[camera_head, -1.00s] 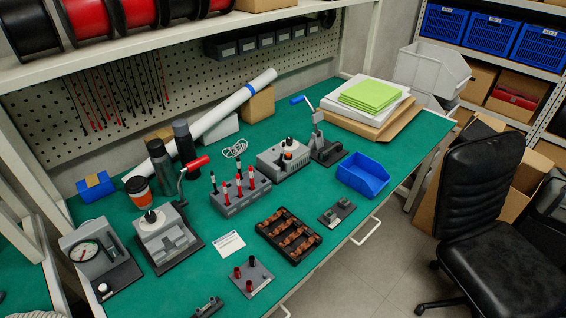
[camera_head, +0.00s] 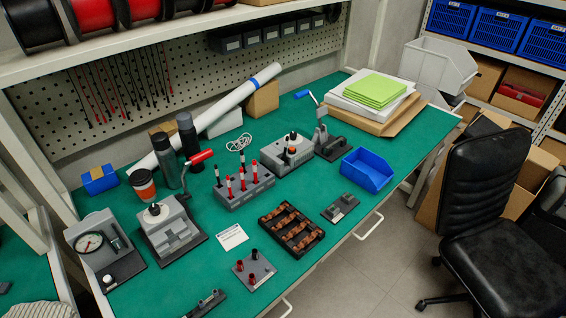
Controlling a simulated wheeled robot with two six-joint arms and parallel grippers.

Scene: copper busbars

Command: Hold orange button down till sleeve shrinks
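Neither of my grippers is in view. A grey bench unit (camera_head: 280,160) with a dark-tipped post on top stands at the middle back of the green table; a small orange spot (camera_head: 292,150) shows on it, too small to tell if it is a button or is pressed. A grey rack (camera_head: 244,193) in front of it holds several upright pins with red, white and black parts. Copper busbars (camera_head: 290,226) lie in a black tray (camera_head: 263,223). I cannot tell which piece is the sleeve.
A red-handled press (camera_head: 170,236) and a dial gauge unit (camera_head: 90,243) stand at left. A blue-handled press (camera_head: 321,138), an open blue bin (camera_head: 367,171) and a grey plate with red posts (camera_head: 254,270) are also on the table. A black chair (camera_head: 490,215) stands at right.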

